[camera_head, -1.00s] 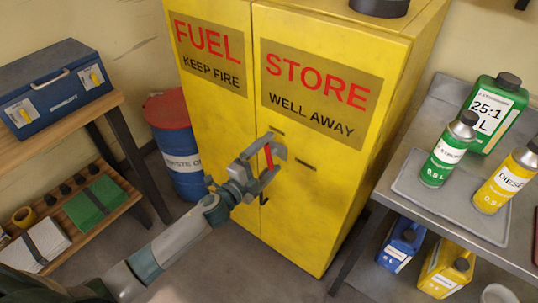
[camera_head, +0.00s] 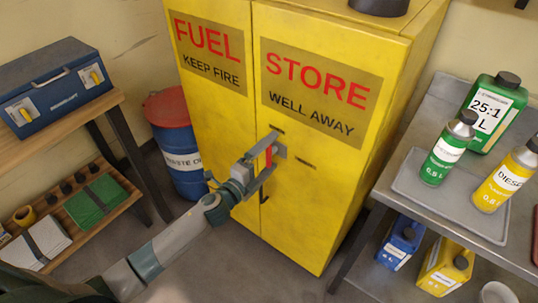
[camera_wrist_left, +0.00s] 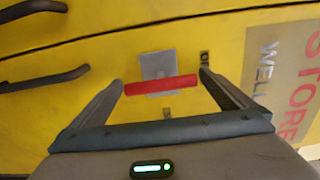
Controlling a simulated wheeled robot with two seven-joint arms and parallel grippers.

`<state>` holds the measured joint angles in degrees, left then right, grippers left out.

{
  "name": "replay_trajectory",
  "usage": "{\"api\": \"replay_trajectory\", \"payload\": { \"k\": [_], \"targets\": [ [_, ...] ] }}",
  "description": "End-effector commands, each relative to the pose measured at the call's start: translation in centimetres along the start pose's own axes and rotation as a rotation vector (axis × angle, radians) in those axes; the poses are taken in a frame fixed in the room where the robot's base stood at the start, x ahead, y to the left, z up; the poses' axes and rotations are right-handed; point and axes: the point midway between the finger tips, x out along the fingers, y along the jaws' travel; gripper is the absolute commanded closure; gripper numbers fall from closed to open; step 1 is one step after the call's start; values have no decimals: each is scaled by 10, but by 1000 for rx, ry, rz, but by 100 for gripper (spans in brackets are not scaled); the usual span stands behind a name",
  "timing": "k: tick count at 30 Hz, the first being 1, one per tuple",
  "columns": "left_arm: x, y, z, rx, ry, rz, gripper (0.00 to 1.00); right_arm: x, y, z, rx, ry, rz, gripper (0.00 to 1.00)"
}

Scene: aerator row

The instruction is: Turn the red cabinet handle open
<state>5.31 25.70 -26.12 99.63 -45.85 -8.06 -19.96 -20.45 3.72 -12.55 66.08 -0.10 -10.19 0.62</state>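The yellow cabinet (camera_head: 300,200) stands in the middle of the head view with both doors shut. Its red handle (camera_head: 268,157) is a short bar in front of a grey plate on the right door, near the seam, and looks roughly upright. My left gripper (camera_head: 268,158) is open at the handle, one finger near its upper end and one near its lower end. In the left wrist view the red handle (camera_wrist_left: 160,85) spans the gap between the open fingertips. I cannot tell whether either finger touches it. My right gripper is in neither view.
Dark pull bars (camera_wrist_left: 45,78) are on the doors. A blue drum with a red top (camera_head: 180,150) stands left of the cabinet. A wooden bench (camera_head: 65,135) with a blue toolbox (camera_head: 55,90) is at left. A metal table (camera_head: 430,110) with bottles and a canister is at right.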

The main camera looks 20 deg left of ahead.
Motion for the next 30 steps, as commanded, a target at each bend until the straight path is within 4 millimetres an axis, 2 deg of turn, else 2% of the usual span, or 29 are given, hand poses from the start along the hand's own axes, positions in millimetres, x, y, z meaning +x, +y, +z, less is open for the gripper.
{"api": "replay_trajectory", "payload": {
  "k": [8,14,23,30],
  "targets": [
    [-2,0,0,-2,-1,0,0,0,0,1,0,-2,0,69],
    [-15,1,1,-3,-1,0,0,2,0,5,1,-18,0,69],
    [-62,2,0,-2,0,2,0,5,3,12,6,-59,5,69],
    [-103,3,0,-2,-1,2,0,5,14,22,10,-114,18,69]
  ]
}}
